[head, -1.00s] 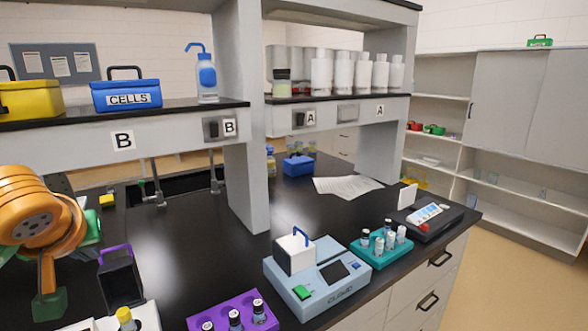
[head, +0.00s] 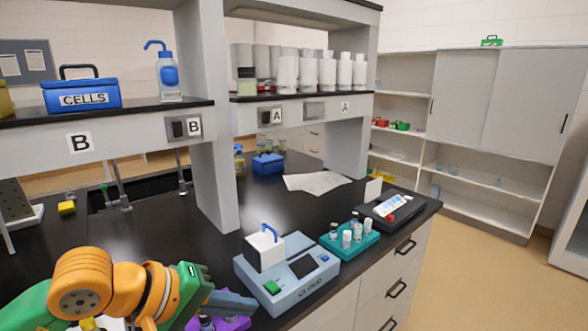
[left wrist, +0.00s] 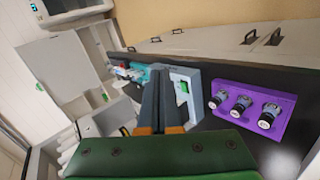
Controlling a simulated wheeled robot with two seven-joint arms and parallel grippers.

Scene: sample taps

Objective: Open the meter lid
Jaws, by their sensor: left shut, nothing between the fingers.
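The meter (head: 300,282) is a pale blue box marked CLOUD, with a dark screen and green and blue buttons. Its lid (head: 265,252) is a white block with a blue handle (head: 269,232) on top, and it sits down on the meter's back left part. My left gripper (head: 250,303) is shut and empty, just left of the meter's front left corner and lower than the handle in the picture. In the left wrist view the closed fingers (left wrist: 161,72) cover part of the meter (left wrist: 192,88), and the lid is hidden there. My right gripper is not in view.
A purple rack with vials (left wrist: 285,101) stands beside the meter, mostly hidden by my left gripper in the head view. A teal rack (head: 338,247) with vials and a dark device (head: 410,209) stand right of the meter. A shelf post (head: 215,190) rises behind it.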

